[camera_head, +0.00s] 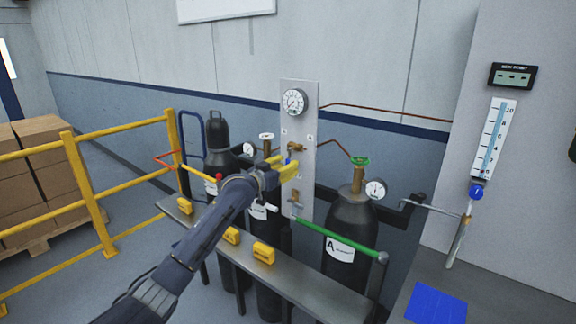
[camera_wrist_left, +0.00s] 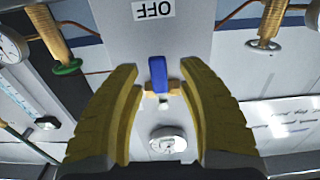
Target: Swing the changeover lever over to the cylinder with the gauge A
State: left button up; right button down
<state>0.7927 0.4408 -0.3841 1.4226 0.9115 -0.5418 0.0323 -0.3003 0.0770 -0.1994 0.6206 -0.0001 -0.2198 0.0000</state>
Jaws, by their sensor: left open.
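The changeover lever (camera_wrist_left: 157,69) has a blue handle on a brass valve body (camera_wrist_left: 163,92), mounted on the grey panel (camera_head: 299,206). In the head view my left gripper (camera_head: 284,167) largely covers it. My left gripper's yellow fingers also show in the left wrist view (camera_wrist_left: 159,72), open, one on each side of the blue handle with gaps visible. The black cylinder marked A (camera_head: 345,234) stands to the right of the panel, with a green handwheel (camera_head: 361,161) and a round gauge (camera_head: 376,189). Another labelled cylinder (camera_head: 258,216) with a gauge (camera_head: 249,149) stands left. My right gripper is not seen.
A round dial (camera_head: 294,102) sits high on the panel; an OFF label (camera_wrist_left: 154,10) shows upside down in the wrist view. A green bar (camera_head: 337,233) crosses in front of cylinder A. A bench (camera_head: 302,288) carries yellow blocks (camera_head: 263,252). Yellow railings (camera_head: 88,192) stand left.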

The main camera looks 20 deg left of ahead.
pick_arm(q)
jog(key=shift+w+d, duration=0.2)
jog(key=shift+w, duration=0.2)
jog(key=shift+c, duration=0.5)
grip_shut()
